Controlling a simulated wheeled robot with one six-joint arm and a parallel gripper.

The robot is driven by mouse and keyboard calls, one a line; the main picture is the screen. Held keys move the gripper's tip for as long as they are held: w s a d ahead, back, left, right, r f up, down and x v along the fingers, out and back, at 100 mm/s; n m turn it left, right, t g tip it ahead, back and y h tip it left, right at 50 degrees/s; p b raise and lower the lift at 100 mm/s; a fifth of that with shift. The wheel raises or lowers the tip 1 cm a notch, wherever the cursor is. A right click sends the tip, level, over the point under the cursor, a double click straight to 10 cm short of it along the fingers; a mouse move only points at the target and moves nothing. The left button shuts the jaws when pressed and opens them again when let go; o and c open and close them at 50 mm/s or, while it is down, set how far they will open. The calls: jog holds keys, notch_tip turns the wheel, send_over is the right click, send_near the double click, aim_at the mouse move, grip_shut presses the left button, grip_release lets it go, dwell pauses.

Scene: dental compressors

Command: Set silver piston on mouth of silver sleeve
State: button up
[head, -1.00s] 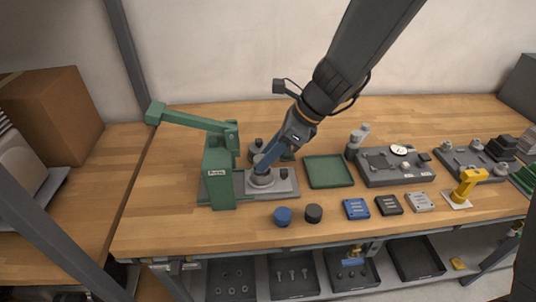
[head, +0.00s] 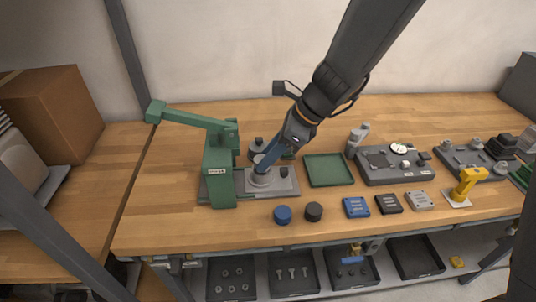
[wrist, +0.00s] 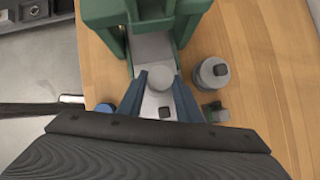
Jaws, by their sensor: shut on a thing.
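My gripper (head: 264,163) points down and left beside the green press in the head view, its blue fingers closed on the silver piston. The piston shows as a round pale grey top (wrist: 161,80) between the fingertips in the wrist view. In the head view it is mostly hidden by the fingers. The silver sleeve (head: 262,181) stands on the grey base plate (head: 291,188) directly under the fingertips. The piston is at or just above the sleeve's mouth; I cannot tell whether they touch. In the wrist view the sleeve is hidden below the piston.
The green press (head: 219,175) stands close left of my gripper, its lever reaching up left. A grey canister (wrist: 212,72) stands behind the base plate. A green tray (head: 328,170) lies to the right. Blue (head: 282,214) and black (head: 313,212) cylinders stand in front.

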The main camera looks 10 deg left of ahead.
jog(key=shift+f, duration=0.55)
dwell(1.9)
jog(key=o, duration=1.7)
jog(key=shift+o, duration=0.2)
jog(key=shift+r, duration=0.1)
jog(key=shift+r+p, duration=3.45)
jog(key=shift+p, duration=0.25)
jog(key=shift+d, duration=0.1)
jog(key=s+d+f+n+h+b, duration=0.1)
jog(key=s+d+n+h+b, duration=0.1)
jog(key=d+n, duration=0.7)
jog(key=s+d+f+n+t+h+b, duration=0.1)
jog(key=s+d+n, duration=0.6)
jog(key=d, duration=1)
jog(key=f+n+h+b, duration=0.1)
jog(key=n+h+b, duration=0.1)
jog(key=n+h, duration=0.1)
jog(key=shift+s+d, duration=0.15)
jog(key=shift+d, duration=0.2)
